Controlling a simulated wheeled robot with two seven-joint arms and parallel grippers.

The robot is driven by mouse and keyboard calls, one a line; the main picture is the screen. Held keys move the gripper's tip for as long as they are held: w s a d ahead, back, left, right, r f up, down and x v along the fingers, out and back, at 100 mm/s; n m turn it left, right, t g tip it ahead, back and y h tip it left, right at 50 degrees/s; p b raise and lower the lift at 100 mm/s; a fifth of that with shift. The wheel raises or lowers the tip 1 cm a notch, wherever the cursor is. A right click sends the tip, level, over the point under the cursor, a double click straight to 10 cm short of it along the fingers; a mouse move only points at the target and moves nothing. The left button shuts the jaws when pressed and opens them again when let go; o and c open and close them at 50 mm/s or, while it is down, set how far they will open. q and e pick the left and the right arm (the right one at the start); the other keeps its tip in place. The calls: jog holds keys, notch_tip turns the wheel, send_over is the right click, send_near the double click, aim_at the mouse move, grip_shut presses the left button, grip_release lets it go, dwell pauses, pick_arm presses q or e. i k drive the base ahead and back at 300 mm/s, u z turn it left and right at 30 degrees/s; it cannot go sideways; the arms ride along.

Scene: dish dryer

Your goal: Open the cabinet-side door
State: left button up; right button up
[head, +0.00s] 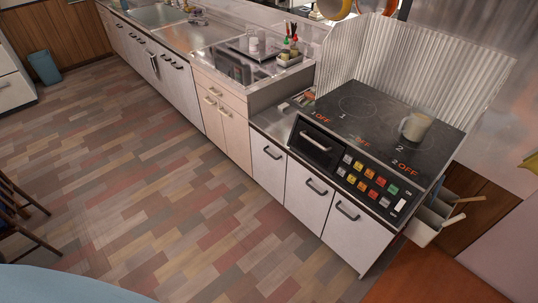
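A row of cabinets runs along the counter from upper left to lower right. Beneath the cooktop are white doors with dark handles: a left one (268,164), a middle one (308,195) and a right one (352,229). Left of them is a beige cabinet (222,125) with small handles. More white doors (174,83) continue to the far left. All these doors look shut. I cannot tell which one is the cabinet-side door. Neither of my grippers is in view.
A cooktop (358,128) with a mug (415,125) and a control panel sits on the counter. A blue bin (44,67) stands far left. A chair (18,220) and a blue rounded surface (60,285) are lower left. The floor (170,195) before the cabinets is clear.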

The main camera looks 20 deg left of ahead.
aim_at(269, 163)
jog(key=z, duration=0.85)
jog(key=k, duration=0.15)
jog(key=u, duration=1.9)
jog(key=i, duration=1.75)
jog(key=z, duration=0.15)
